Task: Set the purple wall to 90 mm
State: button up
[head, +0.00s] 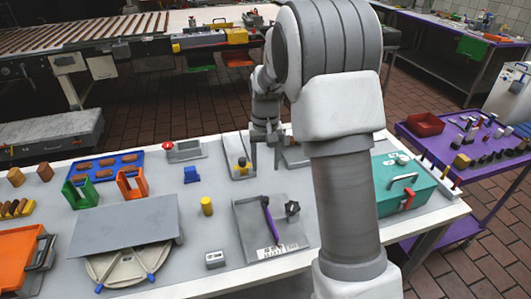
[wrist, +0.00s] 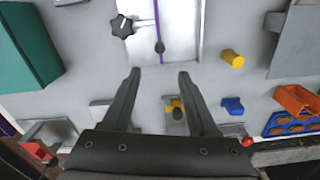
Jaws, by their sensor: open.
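The purple wall (head: 271,224) is a thin upright strip across a grey tray (head: 245,235); it also shows in the wrist view (wrist: 161,22). A dark round knob (wrist: 160,47) sits at its far end. A black star knob (head: 292,208) is to its right in the head view and to its left in the wrist view (wrist: 121,26). A white scale label (head: 277,250) lies at the tray's near edge; its numbers are too small to read. My gripper (head: 265,158) is open and empty, above the table beyond the tray. In the wrist view its fingertips (wrist: 160,74) point toward the wall's knob end, apart from it.
A yellow cylinder (head: 207,206) and a blue block (head: 191,174) are left of the tray. A teal box (head: 400,187) stands at the right. My arm hides part of the table.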

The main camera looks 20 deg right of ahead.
jog(key=shift+r, duration=1.8)
jog(key=s+a+r+n+t, duration=0.1)
jog(key=s+a+r+t, duration=0.15)
jog(key=s+r, duration=0.9)
jog(key=s+n+t, duration=0.1)
jog(key=s+t, duration=0.2)
jog(key=s, duration=1.3)
jog(key=shift+a+r, duration=0.35)
jog(key=shift+a, duration=0.05)
